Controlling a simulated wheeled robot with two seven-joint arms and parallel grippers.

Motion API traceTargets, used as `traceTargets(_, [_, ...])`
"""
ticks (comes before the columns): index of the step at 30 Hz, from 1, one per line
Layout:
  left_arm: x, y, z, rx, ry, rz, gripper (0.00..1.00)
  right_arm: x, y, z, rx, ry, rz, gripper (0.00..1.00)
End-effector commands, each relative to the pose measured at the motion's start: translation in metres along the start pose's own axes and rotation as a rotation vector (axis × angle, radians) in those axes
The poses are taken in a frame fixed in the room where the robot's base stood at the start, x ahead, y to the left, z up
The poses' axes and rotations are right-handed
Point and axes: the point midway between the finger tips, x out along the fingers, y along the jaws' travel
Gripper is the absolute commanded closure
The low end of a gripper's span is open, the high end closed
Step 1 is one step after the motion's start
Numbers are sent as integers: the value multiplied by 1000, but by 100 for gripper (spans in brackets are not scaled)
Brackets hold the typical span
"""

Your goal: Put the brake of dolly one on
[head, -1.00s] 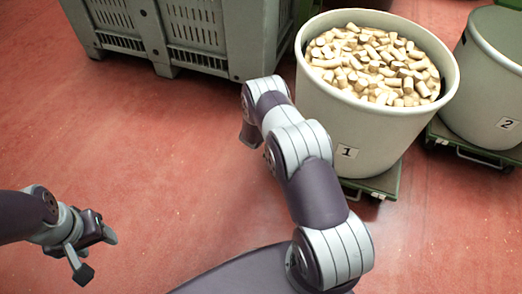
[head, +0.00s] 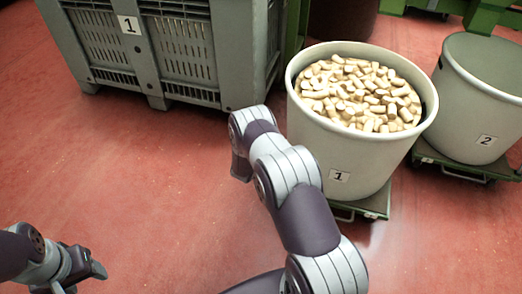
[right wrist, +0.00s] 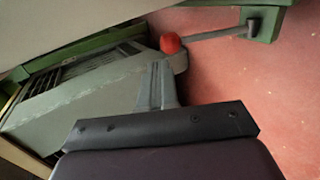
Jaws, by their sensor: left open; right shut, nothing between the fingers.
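Dolly one (head: 374,205) is a low green platform under the large grey tub marked 1 (head: 310,118). A red ball knob (right wrist: 170,43) on a thin metal rod shows in the right wrist view. The rod runs right to a green bracket (right wrist: 265,22). My right gripper (right wrist: 162,66) is shut and empty, its fingertips just short of the knob in the picture; I cannot tell whether they touch it. In the head view its fingers are hidden. My left gripper (head: 83,280) is open and empty at the lower left, well away from the dolly.
A grey slatted crate marked 1 (head: 225,60) stands left of the tub, which is full of corks (head: 360,92). A tub marked 2 (head: 480,105) stands on another green dolly (head: 455,166) at right. Red floor is clear at left.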

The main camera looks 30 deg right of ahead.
Motion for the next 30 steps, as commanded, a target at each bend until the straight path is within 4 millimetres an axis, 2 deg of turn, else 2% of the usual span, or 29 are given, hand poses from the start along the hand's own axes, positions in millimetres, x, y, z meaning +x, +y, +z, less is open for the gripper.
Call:
traceTargets(1, [-14,0,-2,0,-1,0,43,-18,8,-1,-4,3,-1,100])
traceTargets(6, [-32,0,-4,1,-2,0,43,-56,8,-1,-5,3,-2,100])
traceTargets(12, [-43,0,-5,0,-2,0,43,-82,7,0,-3,1,-3,100])
traceTargets(17, [-44,0,-5,0,-2,0,43,-89,6,-1,-4,1,-3,100])
traceTargets(30, [-44,0,-5,0,-2,0,43,-88,5,0,-3,0,-3,100])
